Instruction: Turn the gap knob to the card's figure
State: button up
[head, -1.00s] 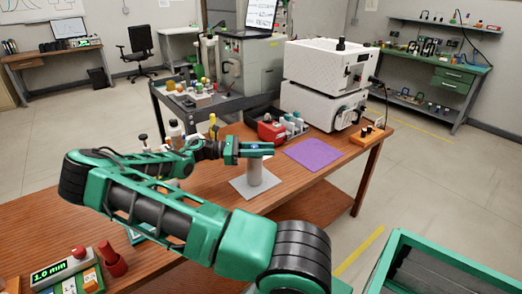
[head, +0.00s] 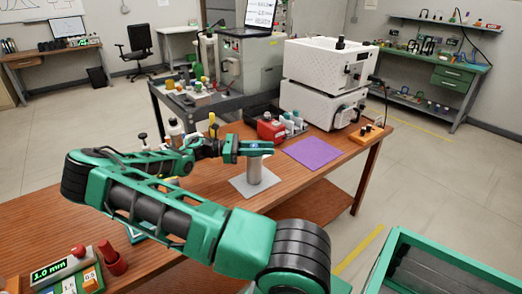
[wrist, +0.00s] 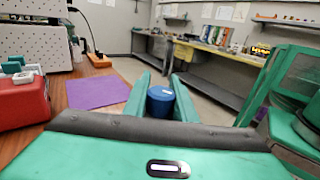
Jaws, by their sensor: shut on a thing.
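The gap knob is blue with a white mark on its top, and in the wrist view the knob (wrist: 160,101) sits between the two green fingers of my gripper (wrist: 161,97). In the head view my gripper (head: 258,147) is shut on it at the top of a grey cylinder (head: 254,170), which stands upright on a flat grey plate (head: 240,186). A display (head: 52,271) at the lower left reads 1.0 mm in green. Small labelled tiles (head: 87,280) lie in front of it; I cannot tell which, if any, is the card.
A purple mat (head: 312,152) lies right of the cylinder. A red box (head: 270,129) and several small bottles stand behind, near the stacked white machines (head: 325,82). A red holder (head: 113,261) stands beside the display. My arm hides part of the wooden bench (head: 335,172).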

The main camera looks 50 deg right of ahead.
dwell(0.3)
jog(key=o, duration=1)
jog(key=shift+o, duration=0.2)
jog(key=shift+w, duration=0.1)
jog(key=v, duration=1)
jog(key=shift+w+a, duration=0.25)
jog(key=shift+w, duration=0.05)
jog(key=shift+f, duration=0.1)
